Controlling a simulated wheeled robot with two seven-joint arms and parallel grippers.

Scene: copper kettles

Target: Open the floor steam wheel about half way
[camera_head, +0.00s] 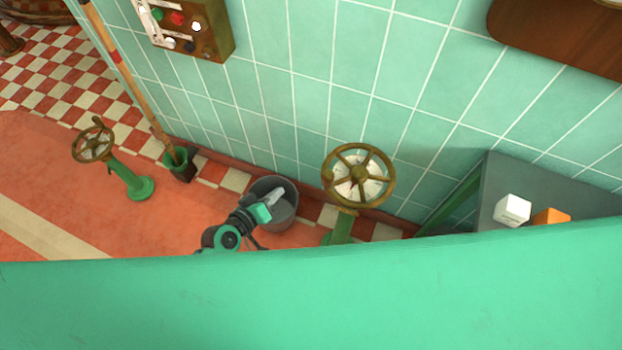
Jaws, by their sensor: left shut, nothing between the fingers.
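Two brass handwheels on green floor stands show in the head view. The nearer handwheel (358,176) is right of centre, with a pale dial behind its spokes and a knob on its left rim. The other handwheel (92,145) stands farther off at the left, also with a pale dial. I cannot tell from the picture which one the task means. My left gripper (274,196) is shut and empty. It appears over a grey bucket, left of the nearer wheel and apart from it. My right gripper is not in view.
The grey bucket (284,212) stands by the green tiled wall. A control box (215,35) with coloured buttons hangs above. A wooden pole stands in a green holder (176,160). A grey table (490,190) at right bears a white block (512,210) and an orange block (551,217).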

